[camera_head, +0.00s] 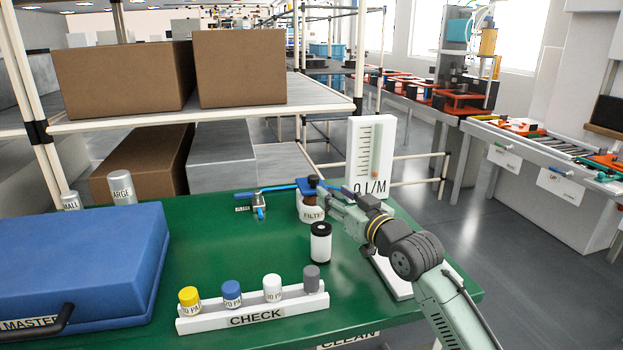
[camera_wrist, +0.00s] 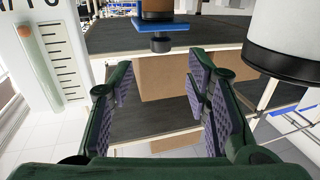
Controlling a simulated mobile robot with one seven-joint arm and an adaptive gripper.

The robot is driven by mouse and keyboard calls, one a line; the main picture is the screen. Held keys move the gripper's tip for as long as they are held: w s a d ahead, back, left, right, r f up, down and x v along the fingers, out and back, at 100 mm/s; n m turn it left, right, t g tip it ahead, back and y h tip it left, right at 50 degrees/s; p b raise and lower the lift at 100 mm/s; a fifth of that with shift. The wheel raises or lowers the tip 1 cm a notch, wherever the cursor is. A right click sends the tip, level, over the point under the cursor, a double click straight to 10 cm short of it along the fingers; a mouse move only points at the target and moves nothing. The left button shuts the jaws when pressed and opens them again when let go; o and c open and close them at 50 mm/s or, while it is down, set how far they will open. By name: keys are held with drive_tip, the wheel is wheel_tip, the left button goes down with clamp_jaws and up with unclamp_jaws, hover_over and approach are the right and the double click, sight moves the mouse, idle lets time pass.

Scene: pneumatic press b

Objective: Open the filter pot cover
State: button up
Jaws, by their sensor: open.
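The filter pot (camera_head: 311,213) stands on the green table, white with a FILTER label, with a brown body, a blue block and a dark knob (camera_head: 313,179) above. In the wrist view, which looks upside down, the blue block (camera_wrist: 148,25) and dark knob (camera_wrist: 160,45) show at the top centre. My gripper (camera_head: 330,198) is close to the right side of the pot in the head view. In the wrist view my gripper (camera_wrist: 160,85) has its fingers wide apart with nothing between them. The knob lies beyond the fingertips. The pot's lower part is out of the wrist view.
A white, black-ended cylinder (camera_head: 320,245) stands in front of the pot. A flow gauge (camera_head: 369,150) stands behind my arm. A blue hose (camera_head: 275,187) runs left from the pot. A CHECK rack (camera_head: 254,317) and blue case (camera_head: 75,260) are nearer.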

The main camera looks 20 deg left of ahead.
sight(317, 181)
drive_tip(key=p+x, duration=0.3)
drive_tip(key=x, duration=0.7)
drive_tip(key=shift+w+a+r+p, duration=0.1)
drive_tip(key=shift+a+p, duration=0.05)
drive_tip(key=shift+p, duration=0.25)
drive_tip(key=shift+c, duration=0.6)
clamp_jaws()
